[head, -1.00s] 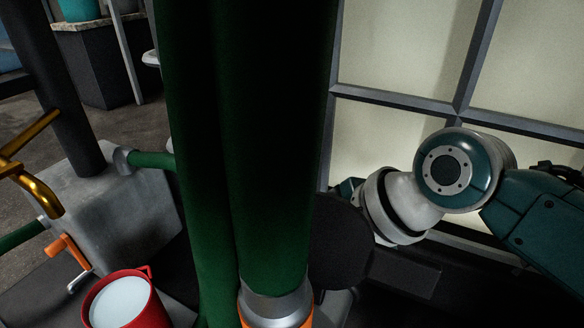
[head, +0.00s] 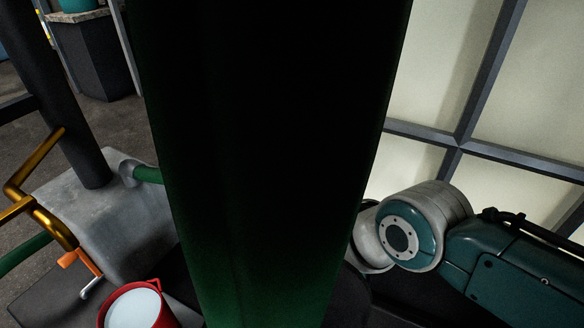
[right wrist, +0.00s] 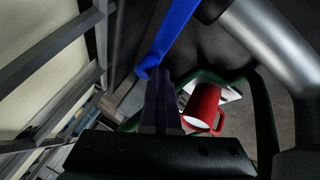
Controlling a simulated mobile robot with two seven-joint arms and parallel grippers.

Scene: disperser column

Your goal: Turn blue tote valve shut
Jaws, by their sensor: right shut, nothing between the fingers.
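A long blue handle (right wrist: 172,38), which looks like the blue tote valve's lever, shows in the right wrist view. It slants from the top centre down to a rounded end just above my right gripper (right wrist: 161,75). The right gripper's dark fingers are shut with nothing between them. Their tips are close below the handle's end; I cannot tell whether they touch it. In the head view my right arm comes in from the right, and its gripper and the blue handle are hidden behind a dark green column. My left gripper is not in view.
The wide green column (head: 270,160) blocks the middle of the head view. A red container with white contents (head: 137,307) stands lower left, near an orange-handled tap (head: 80,263) and brass pipes (head: 40,215). A framed window wall (head: 440,70) is at right. A grey pipe (right wrist: 265,40) is at upper right.

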